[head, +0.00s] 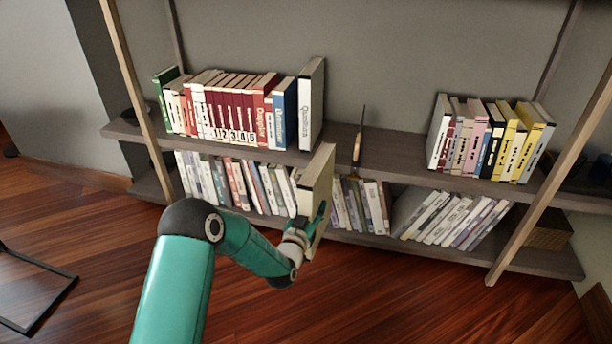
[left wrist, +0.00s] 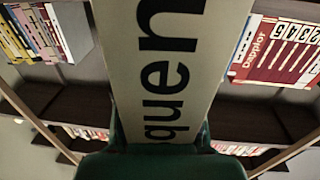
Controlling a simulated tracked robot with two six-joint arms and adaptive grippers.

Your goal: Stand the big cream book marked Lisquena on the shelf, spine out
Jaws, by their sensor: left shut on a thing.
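The big cream book (head: 318,180) is upright in my left gripper (head: 312,228), in front of the shelves and apart from them as far as the head view shows. In the left wrist view its cream spine (left wrist: 165,65) fills the middle, with the dark letters "quen" readable and the rest out of frame or hidden. My left gripper (left wrist: 160,132) is shut on the book's lower part. The upper shelf (head: 395,152) has a bare stretch right of a tall white book (head: 311,103). My right gripper is in neither view.
A thin upright piece (head: 358,138) stands on the upper shelf, a gap right of the tall white book. A row of red and other books (head: 232,108) fills the left; colourful books (head: 490,138) stand at right. Wooden posts (head: 548,183) flank the shelves. The lower shelf holds more books (head: 450,217).

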